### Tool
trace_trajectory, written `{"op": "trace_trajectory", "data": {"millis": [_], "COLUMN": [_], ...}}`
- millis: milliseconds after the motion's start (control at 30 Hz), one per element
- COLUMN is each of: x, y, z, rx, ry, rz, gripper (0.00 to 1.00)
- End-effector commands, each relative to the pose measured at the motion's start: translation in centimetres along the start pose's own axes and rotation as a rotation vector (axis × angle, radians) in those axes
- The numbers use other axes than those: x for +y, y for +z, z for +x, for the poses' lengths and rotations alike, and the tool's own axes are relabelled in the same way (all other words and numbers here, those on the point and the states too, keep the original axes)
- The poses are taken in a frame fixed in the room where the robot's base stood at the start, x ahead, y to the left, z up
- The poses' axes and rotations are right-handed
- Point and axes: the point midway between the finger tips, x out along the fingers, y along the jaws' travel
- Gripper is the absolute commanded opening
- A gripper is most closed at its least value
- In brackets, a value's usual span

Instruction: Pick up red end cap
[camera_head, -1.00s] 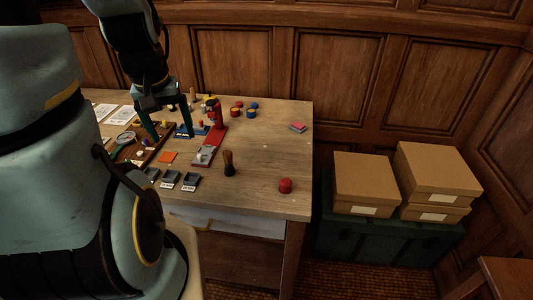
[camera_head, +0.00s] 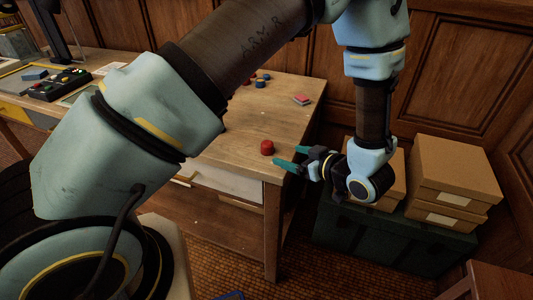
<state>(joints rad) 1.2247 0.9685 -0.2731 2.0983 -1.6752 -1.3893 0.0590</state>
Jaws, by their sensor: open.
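A red end cap (camera_head: 267,148), a short round piece, stands on the wooden table (camera_head: 240,160) near its front right corner. My gripper (camera_head: 283,163) is at the table's right edge, just right of the cap, with its teal fingers pointing left toward it. The fingers are apart and nothing shows between them. The cap appears clear of the fingers.
A red and pink block (camera_head: 301,99) lies at the table's back right. Red and blue round pieces (camera_head: 262,79) stand farther back. Cardboard boxes (camera_head: 455,175) sit on a green chest (camera_head: 400,236) right of the table. A panel with coloured buttons (camera_head: 62,84) is at far left.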

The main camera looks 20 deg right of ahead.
Motion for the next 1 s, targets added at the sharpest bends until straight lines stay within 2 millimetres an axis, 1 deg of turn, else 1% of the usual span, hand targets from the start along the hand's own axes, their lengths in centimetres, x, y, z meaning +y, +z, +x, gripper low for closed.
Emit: {"op": "trace_trajectory", "data": {"millis": [33, 100, 333, 400, 567, 767, 800, 900, 1000], "x": [-0.3, -0.5, -0.5, -0.5, -0.5, -0.2, -0.2, -0.2, -0.1], "y": [0.3, 0.2, -0.1, -0.1, -0.3, -1.4, -1.3, -1.2, -1.1], "z": [-0.2, 0.2, 3.8, 4.5, 5.5, 8.1, 8.8, 9.8, 10.3], "rx": [0.014, 0.024, 0.023, 0.022, 0.022, 0.021, 0.022, 0.023, 0.022], "ry": [-0.009, -0.017, -0.018, -0.017, -0.016, -0.018, -0.017, -0.015, -0.013], "rz": [0.008, 0.009, 0.009, 0.008, 0.008, 0.008, 0.009, 0.009, 0.008], "gripper": [0.84, 0.84, 0.84, 0.84, 0.84, 0.84, 0.84, 0.84, 0.84]}}
